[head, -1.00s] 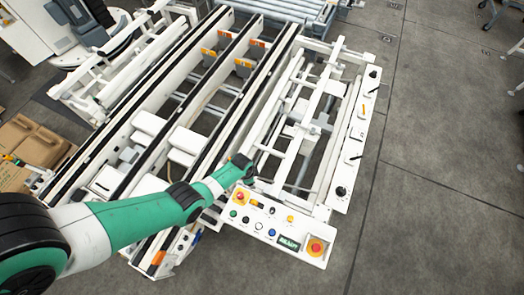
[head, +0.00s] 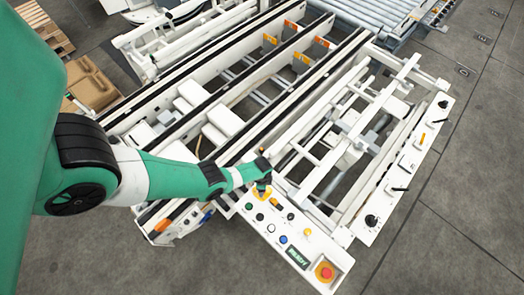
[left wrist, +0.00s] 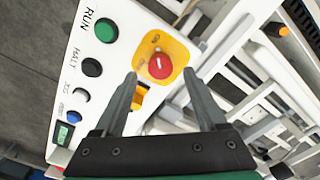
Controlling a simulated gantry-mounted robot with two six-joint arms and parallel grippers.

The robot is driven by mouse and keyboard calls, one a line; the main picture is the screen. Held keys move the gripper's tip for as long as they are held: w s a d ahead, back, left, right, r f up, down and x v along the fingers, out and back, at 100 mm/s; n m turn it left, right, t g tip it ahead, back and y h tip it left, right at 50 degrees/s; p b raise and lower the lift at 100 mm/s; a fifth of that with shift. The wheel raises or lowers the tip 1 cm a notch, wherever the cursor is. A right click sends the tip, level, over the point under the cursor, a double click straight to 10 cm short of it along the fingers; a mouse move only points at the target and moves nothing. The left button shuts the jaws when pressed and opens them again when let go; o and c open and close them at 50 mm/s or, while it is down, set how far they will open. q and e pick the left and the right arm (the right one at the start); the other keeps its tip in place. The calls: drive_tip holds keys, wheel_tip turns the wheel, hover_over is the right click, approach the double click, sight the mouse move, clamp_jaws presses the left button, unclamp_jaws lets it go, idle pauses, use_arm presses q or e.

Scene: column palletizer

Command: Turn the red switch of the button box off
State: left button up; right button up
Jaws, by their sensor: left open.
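The button box (head: 270,228) is a white panel at the lower middle of the head view. Its red switch (left wrist: 160,66) is a round red knob with a short white mark on a yellow plate, in the upper middle of the left wrist view. In the head view my gripper mostly covers the knob; its yellow plate (head: 262,194) shows. My left gripper (head: 263,179) is over that end of the box. In the left wrist view the open gripper (left wrist: 162,76) has a fingertip on either side of the red knob. I cannot tell whether they touch it. My right gripper is not in view.
A red emergency stop (head: 325,272) is at the box's far end. White conveyor rails (head: 230,90) lie behind. Grey floor (head: 450,250) is clear at right.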

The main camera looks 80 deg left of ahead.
use_arm(q)
wheel_tip(320, 180, down, 4)
drive_tip(key=shift+r+b, duration=0.25)
drive_tip(key=shift+b, duration=0.6)
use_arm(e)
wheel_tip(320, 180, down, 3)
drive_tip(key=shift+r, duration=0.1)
use_arm(q)
clamp_jaws()
